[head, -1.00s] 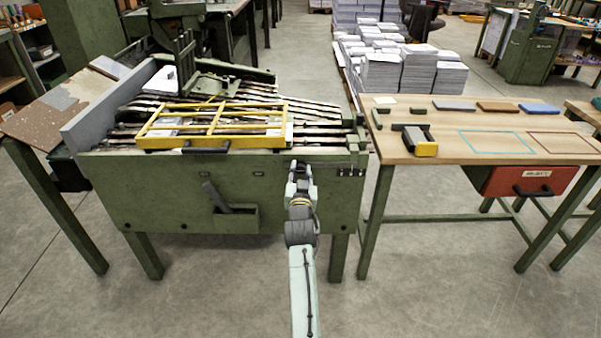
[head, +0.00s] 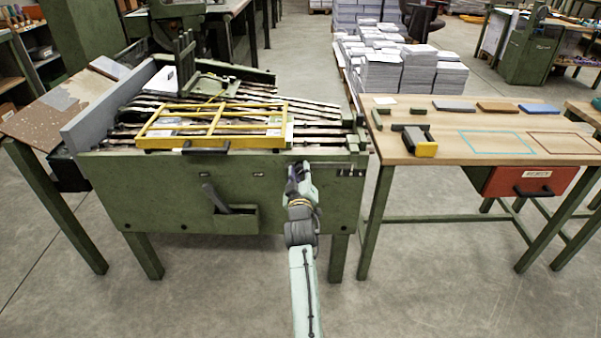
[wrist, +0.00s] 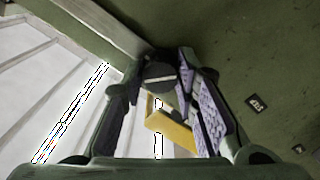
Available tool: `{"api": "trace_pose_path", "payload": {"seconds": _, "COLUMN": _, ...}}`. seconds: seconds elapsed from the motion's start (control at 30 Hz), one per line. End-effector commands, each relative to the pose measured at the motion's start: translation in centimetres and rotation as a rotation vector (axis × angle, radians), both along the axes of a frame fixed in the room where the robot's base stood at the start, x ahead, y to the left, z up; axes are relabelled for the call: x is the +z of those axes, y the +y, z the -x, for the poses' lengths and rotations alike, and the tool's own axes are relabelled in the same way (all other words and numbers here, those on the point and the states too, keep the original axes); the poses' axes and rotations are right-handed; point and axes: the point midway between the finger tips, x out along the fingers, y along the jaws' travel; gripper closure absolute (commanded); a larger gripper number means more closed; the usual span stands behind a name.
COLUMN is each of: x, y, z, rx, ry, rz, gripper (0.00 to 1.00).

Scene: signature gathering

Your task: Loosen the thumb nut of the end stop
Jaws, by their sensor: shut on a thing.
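My gripper (head: 300,170) is at the front right of the green machine, just below its top edge. In the wrist view, its fingers (wrist: 164,72) close around a dark round knob (wrist: 159,77), which looks like the thumb nut of the end stop. Lilac ribbed pads show on the right finger. The fingers look rotated about the wrist. In the head view my gripper hides the nut, and I cannot make out the rest of the end stop. How loose the nut is cannot be told.
A yellow guard frame (head: 216,142) with a dark handle lies across the machine's rails, left of my gripper. A lever (head: 216,198) sits on the green front panel.

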Motion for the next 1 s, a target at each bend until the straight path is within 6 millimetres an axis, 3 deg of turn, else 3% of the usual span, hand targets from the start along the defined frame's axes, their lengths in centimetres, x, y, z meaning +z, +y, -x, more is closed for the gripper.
{"api": "trace_pose_path", "payload": {"seconds": 0.5, "x": 0.02, "y": 0.04, "z": 0.0, "rx": 0.001, "ry": 0.002, "rz": 0.47, "gripper": 1.0}}
{"api": "trace_pose_path", "payload": {"seconds": 1.0, "x": -0.03, "y": 0.05, "z": 0.01, "rx": 0.001, "ry": 0.001, "rz": 0.704, "gripper": 1.0}}
